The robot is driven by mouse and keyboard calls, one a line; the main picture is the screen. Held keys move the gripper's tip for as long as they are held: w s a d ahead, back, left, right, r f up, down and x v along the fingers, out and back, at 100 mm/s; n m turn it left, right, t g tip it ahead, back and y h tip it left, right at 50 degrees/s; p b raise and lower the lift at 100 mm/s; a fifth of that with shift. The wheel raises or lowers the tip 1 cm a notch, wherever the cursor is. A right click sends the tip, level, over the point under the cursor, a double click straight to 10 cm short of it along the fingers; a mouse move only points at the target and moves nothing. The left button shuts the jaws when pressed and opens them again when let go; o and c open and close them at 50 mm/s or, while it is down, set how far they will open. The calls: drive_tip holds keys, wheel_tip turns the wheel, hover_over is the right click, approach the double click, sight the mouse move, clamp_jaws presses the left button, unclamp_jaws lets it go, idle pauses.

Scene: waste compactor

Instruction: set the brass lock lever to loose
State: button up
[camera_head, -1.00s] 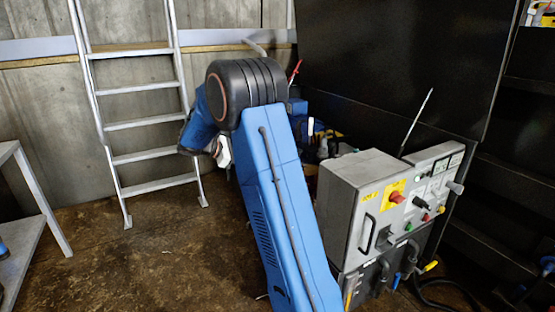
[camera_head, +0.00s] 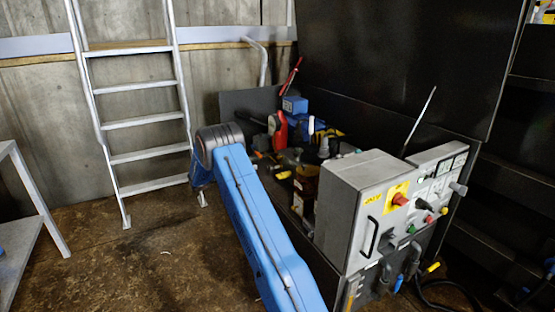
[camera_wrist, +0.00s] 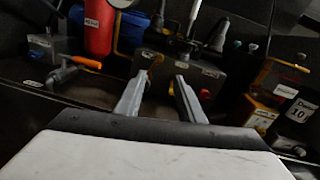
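In the wrist view, my gripper (camera_wrist: 160,77) shows two grey fingers spread apart with nothing between them. Past the fingertips stands a dark block (camera_wrist: 212,72) with small labels. A small brass-coloured piece (camera_wrist: 152,57) sits on this block by the left fingertip; it may be the brass lock lever, but its setting cannot be read. I cannot tell whether the fingertip touches it. Left of it, an orange-handled lever (camera_wrist: 87,63) lies near a grey fitting. In the head view my gripper is hidden behind my blue arm.
A red cylinder (camera_wrist: 100,28) stands behind the block, left of the gripper. Orange boxes (camera_wrist: 260,114) stand at the right. In the head view, a grey control box (camera_head: 345,205) stands right of my arm, a ladder (camera_head: 140,120) at the left. Open floor (camera_head: 140,260) lies left.

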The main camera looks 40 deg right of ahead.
sight(277, 158)
drive_tip(key=s+d, duration=0.1)
drive_tip(key=d, duration=1)
drive_tip(key=s+d, duration=0.1)
drive_tip(key=d, duration=0.5)
drive_tip(key=shift+s+d, duration=0.1)
drive_tip(key=shift+s, duration=0.25)
clamp_jaws()
